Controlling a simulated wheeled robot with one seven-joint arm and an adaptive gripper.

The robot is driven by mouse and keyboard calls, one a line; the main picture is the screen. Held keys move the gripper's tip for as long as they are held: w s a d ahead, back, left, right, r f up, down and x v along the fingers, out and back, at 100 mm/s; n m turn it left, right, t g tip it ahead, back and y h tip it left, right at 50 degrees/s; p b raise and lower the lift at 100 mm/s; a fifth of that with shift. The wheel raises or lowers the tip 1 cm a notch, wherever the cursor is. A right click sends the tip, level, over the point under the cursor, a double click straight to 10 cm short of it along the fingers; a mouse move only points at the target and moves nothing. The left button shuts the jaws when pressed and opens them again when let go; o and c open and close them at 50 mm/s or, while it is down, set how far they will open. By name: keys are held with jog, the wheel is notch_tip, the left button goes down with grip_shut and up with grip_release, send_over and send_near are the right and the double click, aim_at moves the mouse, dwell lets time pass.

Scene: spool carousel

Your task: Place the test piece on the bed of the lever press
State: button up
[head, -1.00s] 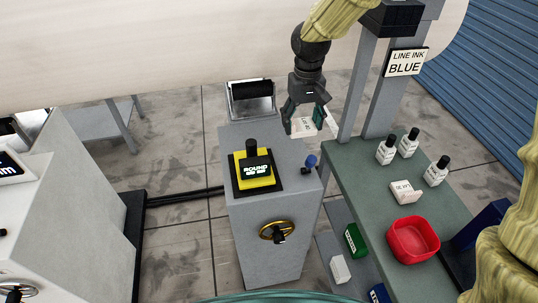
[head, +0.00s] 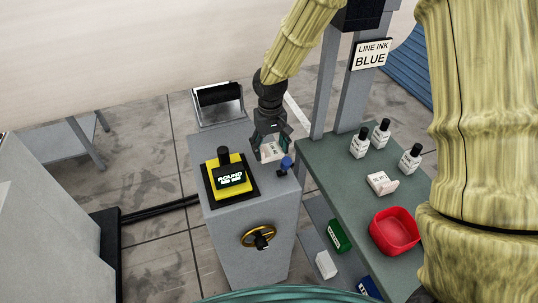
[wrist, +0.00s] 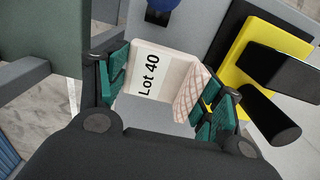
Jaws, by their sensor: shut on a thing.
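My gripper (head: 270,143) is shut on a pale, angled piece (head: 271,151) with a white label. In the wrist view the label on the piece (wrist: 147,78) reads "Lot 40", and one side has a cross-hatched face. The green finger pads of my gripper (wrist: 160,95) are on either side of it. The piece is over the right rear part of a grey pedestal (head: 235,215), behind a blue knob (head: 286,162). I cannot tell whether it touches the top. A yellow block (head: 228,177) with a black post and a "ROUND" display sits on the pedestal. Which part is the press bed is unclear.
A green bench (head: 345,185) at the right holds several white bottles (head: 360,142), a similar labelled white piece (head: 381,183) and a red bowl (head: 394,231). A brass handwheel (head: 262,236) sticks out of the pedestal's front. A black roller unit (head: 218,104) stands behind the pedestal.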

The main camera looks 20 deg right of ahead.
aim_at(270, 150)
jog(key=shift+f+p, duration=0.6)
jog(key=shift+f, duration=1.55)
jog(key=shift+f, duration=0.1)
jog(key=o, duration=1)
jog(key=shift+o, duration=0.2)
